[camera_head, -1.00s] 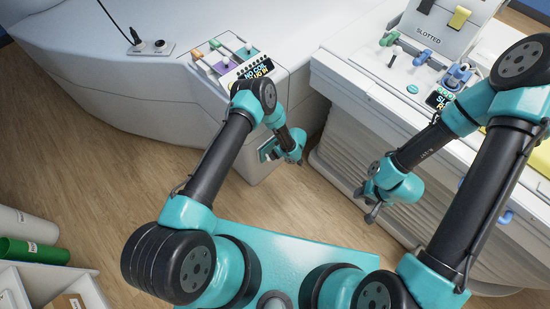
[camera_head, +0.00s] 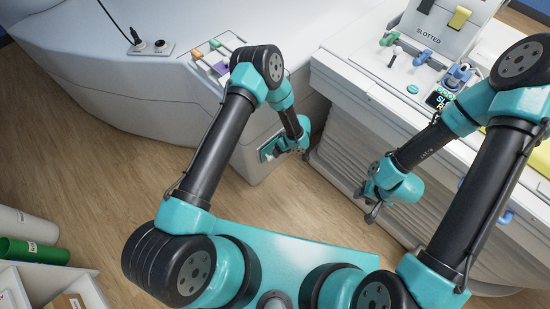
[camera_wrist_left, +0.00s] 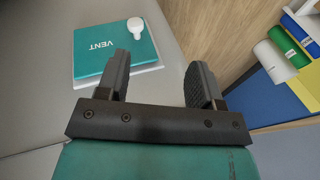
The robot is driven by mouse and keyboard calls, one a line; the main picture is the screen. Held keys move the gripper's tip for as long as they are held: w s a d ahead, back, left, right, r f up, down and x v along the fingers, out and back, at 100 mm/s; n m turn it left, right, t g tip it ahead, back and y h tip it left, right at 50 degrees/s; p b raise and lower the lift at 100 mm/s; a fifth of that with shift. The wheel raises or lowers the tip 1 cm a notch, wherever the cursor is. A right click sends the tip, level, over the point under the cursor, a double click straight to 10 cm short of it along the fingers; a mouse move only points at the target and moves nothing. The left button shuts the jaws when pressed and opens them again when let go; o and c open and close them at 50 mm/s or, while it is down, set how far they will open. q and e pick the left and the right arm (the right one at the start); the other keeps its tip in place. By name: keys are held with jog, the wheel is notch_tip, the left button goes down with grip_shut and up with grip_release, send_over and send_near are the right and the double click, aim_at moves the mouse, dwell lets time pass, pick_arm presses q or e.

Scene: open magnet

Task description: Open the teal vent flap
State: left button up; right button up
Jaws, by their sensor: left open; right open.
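The teal vent flap (camera_wrist_left: 108,58), marked VENT, lies flat at the grey wall with a pale frame edge below it. A white round knob (camera_wrist_left: 135,27) stands out near its upper right corner. My left gripper (camera_wrist_left: 158,66) is open and empty; its left finger overlaps the flap's right side in the left wrist view, and the knob is beyond the fingers, not between them. In the head view the flap (camera_head: 265,151) shows low on the white housing, partly covered by my left wrist. My right gripper (camera_head: 365,203) is open and empty over the floor.
A white drawer-fronted bench (camera_head: 350,100) with blue and green handles stands at the right. A slanted panel with coloured sliders (camera_head: 214,58) sits above the flap. Rolls, one green (camera_head: 35,252), lie at lower left. The wood floor between is clear.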

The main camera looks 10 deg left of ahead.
pick_arm(q)
jog(key=s+a+r+m+g+h, duration=0.1)
jog(key=s+a+r+m+h, duration=0.1)
jog(key=s, duration=0.3)
jog(key=shift+s+g+h, duration=0.2)
jog(key=shift+g+h, duration=0.1)
jog(key=shift+g, duration=0.1)
jog(key=shift+r, duration=0.15)
jog(key=s+a+r+m+t+h, duration=0.4)
jog(key=s+a+r, duration=0.6)
jog(key=s+r, duration=0.3)
jog(key=shift+s+r+m+h, duration=0.35)
jog(key=shift+s+m+h, duration=0.15)
jog(key=shift+s+m, duration=0.3)
jog(key=shift+w, duration=0.1)
